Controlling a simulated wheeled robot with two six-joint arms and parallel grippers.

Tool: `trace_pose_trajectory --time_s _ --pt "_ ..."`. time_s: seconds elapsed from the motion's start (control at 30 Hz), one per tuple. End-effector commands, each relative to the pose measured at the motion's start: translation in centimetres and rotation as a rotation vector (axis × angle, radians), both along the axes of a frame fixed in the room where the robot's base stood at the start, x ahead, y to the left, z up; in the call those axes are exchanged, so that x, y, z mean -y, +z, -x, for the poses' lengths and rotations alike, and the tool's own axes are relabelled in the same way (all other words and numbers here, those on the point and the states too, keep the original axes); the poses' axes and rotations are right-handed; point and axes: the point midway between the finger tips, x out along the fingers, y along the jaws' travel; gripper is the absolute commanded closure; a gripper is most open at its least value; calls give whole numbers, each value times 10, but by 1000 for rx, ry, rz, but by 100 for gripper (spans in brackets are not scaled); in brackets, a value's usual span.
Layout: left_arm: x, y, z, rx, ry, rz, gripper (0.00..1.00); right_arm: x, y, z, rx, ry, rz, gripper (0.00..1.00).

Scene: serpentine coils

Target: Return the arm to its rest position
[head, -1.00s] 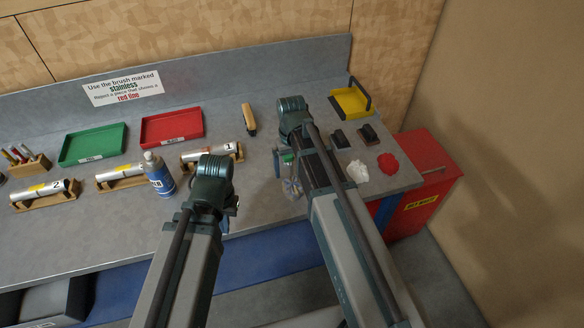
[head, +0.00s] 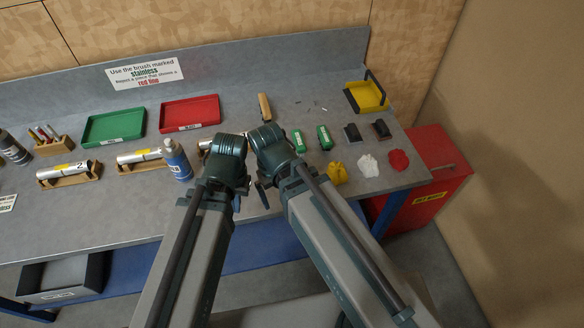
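My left arm reaches up from the bottom. Its gripper (head: 238,204) hangs beside the wrist near the bench's front edge, small and partly hidden by the arm. My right arm comes in from the lower right, and its wrist is bent close beside the left one. The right gripper (head: 263,197) points down beneath that wrist, mostly hidden. I see nothing held in either gripper, but the fingertips are too hidden to tell whether they are open or shut.
The grey bench (head: 90,222) holds a blue-labelled can (head: 177,160), metal tubes on wooden stands (head: 70,176), a green tray (head: 114,127), a red tray (head: 190,113), green blocks (head: 298,140) and a yellow cloth (head: 337,173). A red bin (head: 437,170) stands at the right.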

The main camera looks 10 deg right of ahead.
Motion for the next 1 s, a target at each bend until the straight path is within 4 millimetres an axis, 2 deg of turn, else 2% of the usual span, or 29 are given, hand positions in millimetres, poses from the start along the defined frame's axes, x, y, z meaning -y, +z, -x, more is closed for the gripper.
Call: trace_pose_trajectory --time_s 0.07,0.4,0.47,0.77,1.0 --pt "0 0 0 0 0 0 100 -3 0 10 0 17 6 0" --pt "0 -3 0 0 0 0 100 -4 -2 9 1 18 7 0" --pt "0 -8 0 0 0 0 100 -4 -8 9 1 18 7 0" --pt "0 -59 0 0 -3 -1 100 -4 -59 9 1 20 8 0" --pt "0 -57 0 0 -3 -1 100 -4 -57 9 1 21 8 0"
